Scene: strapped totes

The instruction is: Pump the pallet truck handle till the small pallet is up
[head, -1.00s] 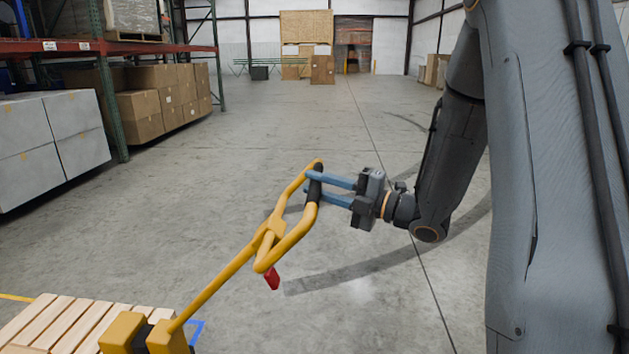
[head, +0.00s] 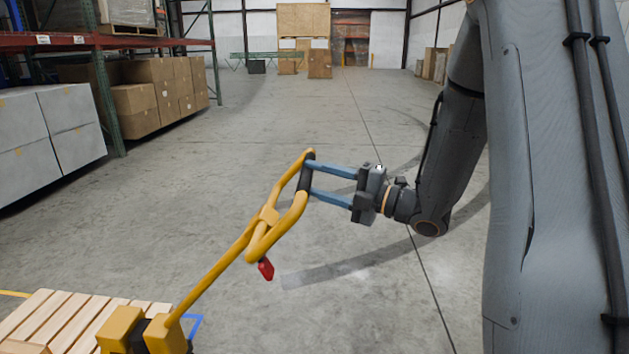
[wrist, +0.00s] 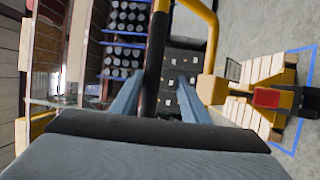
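The yellow pallet truck handle (head: 210,285) leans up and to the right from the truck head (head: 165,335) at the lower left. Its loop carries a black grip (head: 304,177) and a red lever (head: 266,269). My gripper (head: 313,180) is at the black grip, its blue fingers spread. In the wrist view the grip (wrist: 156,60) runs between the fingers, nearer the left one, with a gap to the right one. The small wooden pallet (head: 70,312) is at the lower left and is cut off; its height above the floor cannot be told.
Blue tape (head: 195,325) marks the floor beside the pallet. Grey boxes (head: 45,135) and a rack with cardboard cartons (head: 180,90) stand on the left. The concrete floor (head: 330,110) is clear ahead. More cartons (head: 319,63) stand at the far wall.

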